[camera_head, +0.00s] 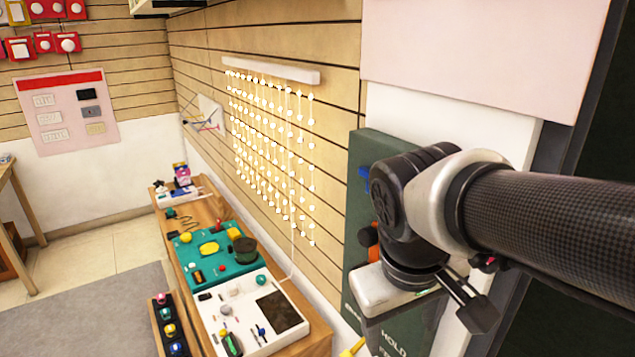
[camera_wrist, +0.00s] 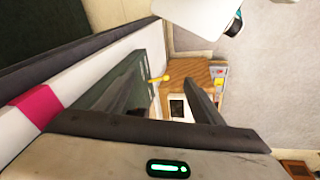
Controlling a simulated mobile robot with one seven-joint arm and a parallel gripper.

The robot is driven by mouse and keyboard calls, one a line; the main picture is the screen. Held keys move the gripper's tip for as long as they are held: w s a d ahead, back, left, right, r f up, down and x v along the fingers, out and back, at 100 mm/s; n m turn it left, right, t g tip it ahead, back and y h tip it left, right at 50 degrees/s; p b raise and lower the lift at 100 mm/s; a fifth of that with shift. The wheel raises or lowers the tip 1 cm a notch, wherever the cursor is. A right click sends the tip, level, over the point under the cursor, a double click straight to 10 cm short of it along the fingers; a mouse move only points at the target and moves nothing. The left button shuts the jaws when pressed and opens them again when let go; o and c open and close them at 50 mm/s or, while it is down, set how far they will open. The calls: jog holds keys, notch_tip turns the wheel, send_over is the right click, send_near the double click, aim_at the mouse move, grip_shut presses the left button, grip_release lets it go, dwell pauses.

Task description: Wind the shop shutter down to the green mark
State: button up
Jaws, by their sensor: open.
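A dark green panel (camera_head: 362,165) stands against the wall at right, largely behind my arm. A yellow handle-like piece (camera_head: 352,347) shows at the bottom edge, and a yellow piece also shows in the wrist view (camera_wrist: 160,77), beyond my fingers. My gripper (camera_wrist: 170,88) is open, with nothing seen between its fingers. It hangs in front of the green panel; I cannot tell whether it touches. I cannot make out the shutter or a green mark for certain.
A pale pink board (camera_head: 480,55) is above my arm. A wooden bench (camera_head: 318,336) with a teal board (camera_head: 215,258) and a white control panel (camera_head: 252,318) runs along the wall at left. A string-light curtain (camera_head: 270,140) hangs above it.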

jog(key=w+a+f+n+t+h+b, duration=0.2)
jog(key=w+a+f+n+t+h, duration=0.1)
jog(key=w+a+f+n+h, duration=0.4)
jog(key=w+a+f+n+t+h+b, duration=0.1)
jog(key=w+a+f+n+t+h, duration=0.2)
jog(key=w+a+f+n+h, duration=0.45)
jog(key=n+p, duration=0.1)
jog(key=n, duration=0.1)
send_near(369, 257)
jog(key=shift+y, duration=0.25)
jog(key=d+f, duration=0.1)
jog(key=d, duration=0.1)
jog(key=w+d+f, duration=0.1)
jog(key=d, duration=0.1)
jog(key=w+d+f, duration=0.1)
jog(key=d, duration=0.2)
jog(key=shift+w+f, duration=0.1)
jog(key=shift+f, duration=0.05)
jog(key=c, duration=1.5)
jog(key=shift+a, duration=0.1)
